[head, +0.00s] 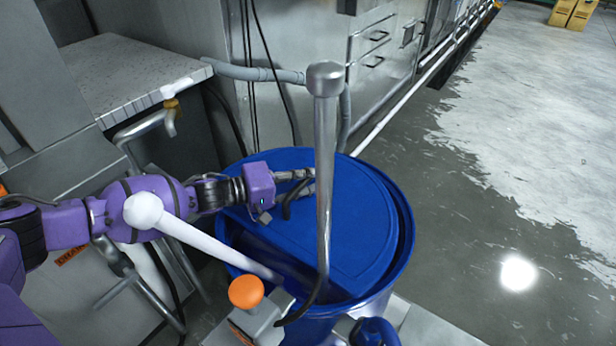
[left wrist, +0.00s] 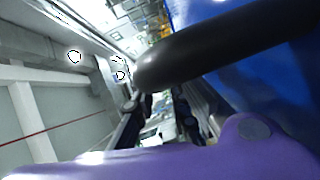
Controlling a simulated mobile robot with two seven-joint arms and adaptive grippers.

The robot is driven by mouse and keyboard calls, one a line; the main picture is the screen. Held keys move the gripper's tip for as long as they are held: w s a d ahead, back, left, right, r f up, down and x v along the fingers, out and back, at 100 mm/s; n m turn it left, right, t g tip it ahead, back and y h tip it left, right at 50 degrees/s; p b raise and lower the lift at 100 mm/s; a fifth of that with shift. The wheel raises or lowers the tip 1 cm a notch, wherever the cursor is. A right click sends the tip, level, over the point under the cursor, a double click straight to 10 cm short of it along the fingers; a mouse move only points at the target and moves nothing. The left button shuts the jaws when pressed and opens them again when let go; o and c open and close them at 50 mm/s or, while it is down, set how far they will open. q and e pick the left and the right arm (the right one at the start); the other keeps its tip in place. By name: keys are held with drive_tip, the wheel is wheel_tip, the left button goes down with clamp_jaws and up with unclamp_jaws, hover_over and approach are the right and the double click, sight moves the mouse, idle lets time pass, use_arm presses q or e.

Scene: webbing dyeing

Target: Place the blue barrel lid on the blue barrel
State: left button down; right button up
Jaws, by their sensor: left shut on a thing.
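The blue barrel (head: 403,262) stands in the middle of the head view. The round blue lid (head: 345,222) lies over most of its opening, inside the rim outline. A dark gap shows along the lid's front-left side, so the lid looks shifted or tilted there. My left gripper (head: 296,187) reaches in from the left and is shut on the lid near its back-left part. The exact grip is hard to see. In the left wrist view a dark finger (left wrist: 215,48) crosses in front of a blue surface (left wrist: 275,75). My right gripper is not in view.
A metal post (head: 325,170) rises in front of the lid. A white rod (head: 205,240) slants down toward the barrel's front left. An orange knob (head: 246,291) is near the front. A counter (head: 130,75) and cabinets (head: 375,60) stand behind; open floor lies right.

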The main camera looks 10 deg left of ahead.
use_arm(q)
drive_tip(key=c, duration=1.7)
unclamp_jaws()
drive_tip(key=v, duration=1.1)
drive_tip(key=shift+s+a, duration=0.25)
drive_tip(key=shift+s, duration=0.05)
drive_tip(key=shift+s+a+r, duration=0.1)
drive_tip(key=shift+a, duration=0.05)
